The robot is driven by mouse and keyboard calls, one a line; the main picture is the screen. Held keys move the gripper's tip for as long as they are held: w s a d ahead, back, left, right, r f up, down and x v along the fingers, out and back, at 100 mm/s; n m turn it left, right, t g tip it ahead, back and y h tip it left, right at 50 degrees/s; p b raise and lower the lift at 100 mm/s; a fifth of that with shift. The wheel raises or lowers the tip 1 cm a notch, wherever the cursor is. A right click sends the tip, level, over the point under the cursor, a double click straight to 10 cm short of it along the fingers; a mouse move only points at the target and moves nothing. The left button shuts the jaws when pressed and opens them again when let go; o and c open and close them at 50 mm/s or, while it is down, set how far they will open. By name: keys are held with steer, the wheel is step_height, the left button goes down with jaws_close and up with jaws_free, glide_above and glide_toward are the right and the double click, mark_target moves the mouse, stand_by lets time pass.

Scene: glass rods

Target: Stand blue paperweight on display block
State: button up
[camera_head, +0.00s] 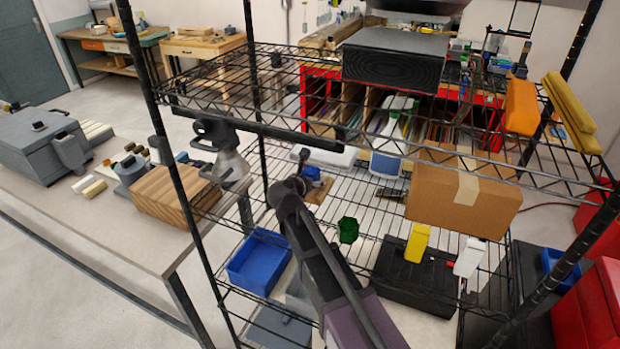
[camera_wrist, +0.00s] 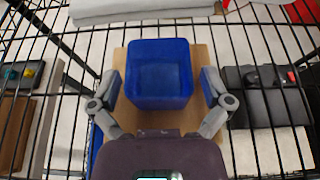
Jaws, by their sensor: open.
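The blue paperweight (camera_wrist: 159,78) is a blue, squarish block, seen from above in the wrist view. It appears to rest on the tan wooden display block (camera_wrist: 203,60), near its middle. The paperweight also shows small in the head view (camera_head: 311,172), over the tan block (camera_head: 319,191) on the wire shelf. My gripper (camera_wrist: 161,90) is open, with one finger on each side of the paperweight and a narrow gap at each side. In the head view my gripper (camera_head: 303,168) is beside it, and my arm hides part of the area. The paperweight's underside is hidden.
A green glass-like piece (camera_head: 348,230) is right of my arm. A cardboard box (camera_head: 463,195) stands on the shelf at right. A blue bin (camera_head: 258,262) and a black case (camera_head: 414,278) are lower down. The upper wire shelf and black posts bound the space.

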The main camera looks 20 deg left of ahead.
steer(key=shift+r, duration=0.1)
steer(key=shift+r, duration=0.15)
steer(key=p+v, duration=0.5)
steer(key=v, duration=0.7)
stand_by(0.6)
